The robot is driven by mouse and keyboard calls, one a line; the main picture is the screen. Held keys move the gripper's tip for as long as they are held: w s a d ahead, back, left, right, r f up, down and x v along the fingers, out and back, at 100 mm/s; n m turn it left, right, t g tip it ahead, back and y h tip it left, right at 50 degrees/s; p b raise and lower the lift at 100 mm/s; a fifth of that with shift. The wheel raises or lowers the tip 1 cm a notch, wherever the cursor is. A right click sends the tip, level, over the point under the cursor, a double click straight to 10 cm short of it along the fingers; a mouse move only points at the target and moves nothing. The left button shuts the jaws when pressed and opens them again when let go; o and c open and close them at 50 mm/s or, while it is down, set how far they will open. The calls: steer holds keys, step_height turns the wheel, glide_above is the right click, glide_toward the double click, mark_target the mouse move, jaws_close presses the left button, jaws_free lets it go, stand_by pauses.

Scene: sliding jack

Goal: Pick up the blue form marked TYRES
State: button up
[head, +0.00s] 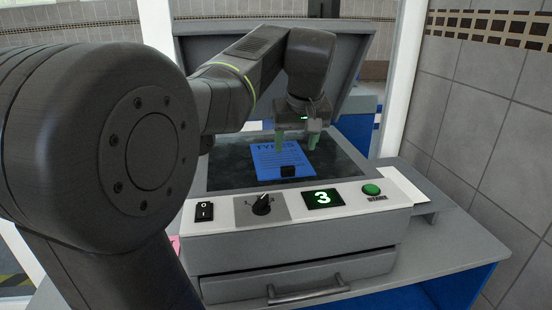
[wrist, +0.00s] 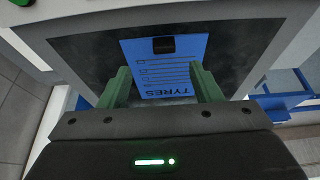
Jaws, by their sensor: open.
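The blue form marked TYRES (head: 275,164) lies flat on the dark glass of a copier with its lid raised. A small black block (head: 288,171) sits at the form's near edge. My gripper (head: 297,146) is above the far part of the form, its green fingers apart with nothing held between them. In the wrist view the blue form (wrist: 165,66) shows between and beyond the open fingers (wrist: 164,82), with the black block (wrist: 163,44) at its far end. I cannot tell whether the fingertips touch the glass.
The raised grey lid (head: 345,70) stands behind my gripper. The front panel has a power switch (head: 204,211), a dial (head: 262,204), a display reading 3 (head: 323,198) and a green button (head: 371,189). A closed drawer (head: 300,277) is below. White paper (head: 400,187) lies at the right side.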

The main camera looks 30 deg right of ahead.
mark_target(289, 169)
steer(key=x, duration=0.3)
steer(key=shift+a+p+x, duration=0.2)
steer(key=shift+p+x, duration=0.05)
steer(key=shift+x, duration=1.25)
steer(key=shift+a+p+x, duration=0.15)
steer(key=shift+p+x, duration=0.05)
steer(key=shift+x, duration=1.25)
steer(key=c, duration=1.1)
steer(key=shift+c, duration=0.2)
steer(key=shift+r, duration=0.1)
